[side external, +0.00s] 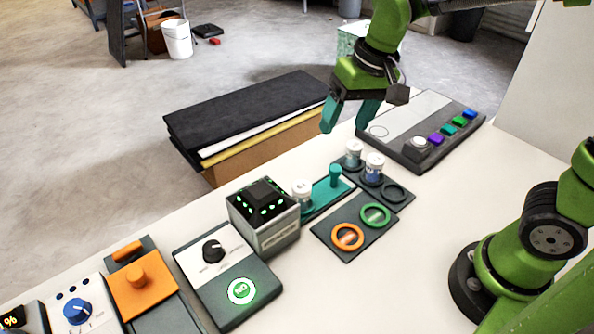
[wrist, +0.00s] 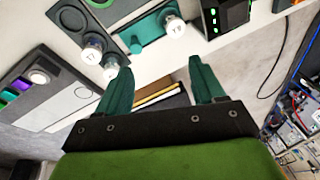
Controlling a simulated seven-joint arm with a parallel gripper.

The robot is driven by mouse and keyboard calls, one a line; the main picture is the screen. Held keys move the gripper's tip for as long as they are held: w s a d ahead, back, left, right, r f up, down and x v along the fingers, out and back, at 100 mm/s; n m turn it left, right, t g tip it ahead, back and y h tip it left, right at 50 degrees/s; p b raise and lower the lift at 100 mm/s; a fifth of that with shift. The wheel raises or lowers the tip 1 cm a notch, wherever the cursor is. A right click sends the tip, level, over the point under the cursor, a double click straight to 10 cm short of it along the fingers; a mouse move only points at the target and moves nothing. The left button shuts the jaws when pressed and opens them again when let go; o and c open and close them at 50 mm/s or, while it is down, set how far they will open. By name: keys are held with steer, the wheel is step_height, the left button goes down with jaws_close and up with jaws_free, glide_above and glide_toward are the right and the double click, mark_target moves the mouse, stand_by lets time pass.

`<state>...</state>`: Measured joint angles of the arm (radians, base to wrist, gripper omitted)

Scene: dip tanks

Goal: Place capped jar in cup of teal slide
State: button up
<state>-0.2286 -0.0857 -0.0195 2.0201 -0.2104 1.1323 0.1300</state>
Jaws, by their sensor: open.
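The teal slide (side external: 326,193) with its upright teal knob (side external: 335,175) lies beside the black box; it also shows in the wrist view (wrist: 148,31). A white-capped jar (side external: 302,192) stands at the slide's end nearest the box, apparently in its cup; the cup itself is hidden under it. This jar shows in the wrist view (wrist: 174,25). Two more white-capped jars, one (side external: 354,153) farther back and one (side external: 374,168) nearer, stand upright on a dark rack (side external: 408,204). My gripper (side external: 347,122) is open and empty, above and behind the jars, touching none; its teal fingers frame the wrist view (wrist: 160,76).
The rack's third ring (side external: 395,192) is empty. A dark plate with orange (side external: 347,236) and green (side external: 375,215) rings lies in front. The black box (side external: 264,216) with green lights stands left of the slide. A button panel (side external: 420,135) is at right.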

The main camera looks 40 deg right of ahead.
steer(key=s+d+r+t, duration=0.2)
steer(key=s+d+t, duration=0.2)
steer(key=s, duration=0.6)
steer(key=shift+s+d+r+m+t, duration=0.2)
steer(key=shift+d+m+t, duration=0.15)
steer(key=shift+d, duration=0.4)
